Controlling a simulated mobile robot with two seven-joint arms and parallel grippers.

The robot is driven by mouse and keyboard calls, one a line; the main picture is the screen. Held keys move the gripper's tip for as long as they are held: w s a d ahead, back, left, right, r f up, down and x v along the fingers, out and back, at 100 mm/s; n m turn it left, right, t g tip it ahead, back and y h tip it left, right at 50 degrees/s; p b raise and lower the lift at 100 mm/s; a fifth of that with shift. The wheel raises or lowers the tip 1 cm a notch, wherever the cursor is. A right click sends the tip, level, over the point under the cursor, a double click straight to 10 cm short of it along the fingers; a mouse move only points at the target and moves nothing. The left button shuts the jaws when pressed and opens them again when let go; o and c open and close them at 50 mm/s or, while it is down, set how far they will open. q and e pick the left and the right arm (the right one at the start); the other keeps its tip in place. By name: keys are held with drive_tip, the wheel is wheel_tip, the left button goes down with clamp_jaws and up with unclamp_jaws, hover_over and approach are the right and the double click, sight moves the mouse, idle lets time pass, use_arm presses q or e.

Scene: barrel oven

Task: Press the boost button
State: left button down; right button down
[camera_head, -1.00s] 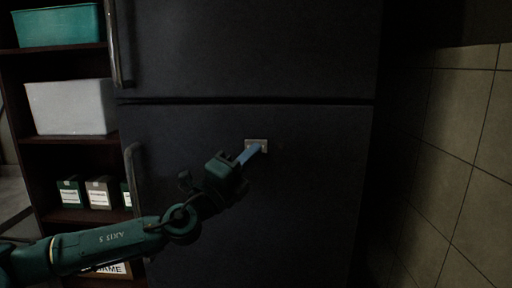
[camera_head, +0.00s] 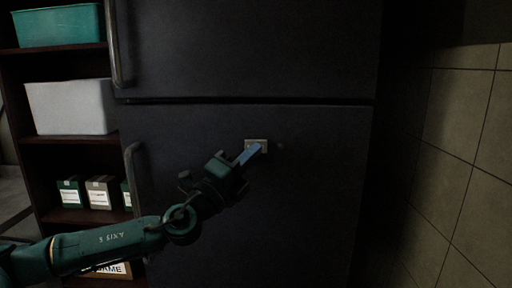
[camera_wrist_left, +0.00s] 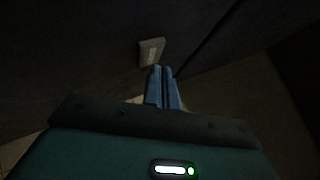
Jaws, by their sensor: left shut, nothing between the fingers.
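A small pale switch plate (camera_head: 256,143) sits on the dark front of the lower door; I take it to be the boost button's plate. It also shows in the left wrist view (camera_wrist_left: 151,51), just beyond the fingertips. My left gripper (camera_head: 262,147) is shut and empty, its blue fingers pointing up and right at the plate. In the head view the fingertips overlap the plate's lower edge. In the left wrist view the shut fingers (camera_wrist_left: 162,70) end just below the plate; I cannot tell whether they touch it. My right gripper is out of view.
The dark cabinet (camera_head: 300,210) has vertical handles (camera_head: 134,180) at left. A shelf (camera_head: 70,142) with a teal bin (camera_head: 58,26), a white bin (camera_head: 70,106) and small boxes (camera_head: 101,194) stands left. A tiled wall (camera_head: 455,150) is right.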

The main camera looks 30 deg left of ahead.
use_arm(q)
drive_tip(key=shift+w, duration=0.1)
idle(0.3)
drive_tip(key=shift+w+a, duration=0.2)
drive_tip(key=shift+w, duration=0.1)
idle(0.4)
drive_tip(key=shift+s+d+b, duration=0.2)
drive_tip(key=shift+s+b, duration=0.2)
drive_tip(key=s+d+b, duration=0.1)
drive_tip(key=s+d, duration=0.2)
drive_tip(key=s, duration=0.2)
idle(0.7)
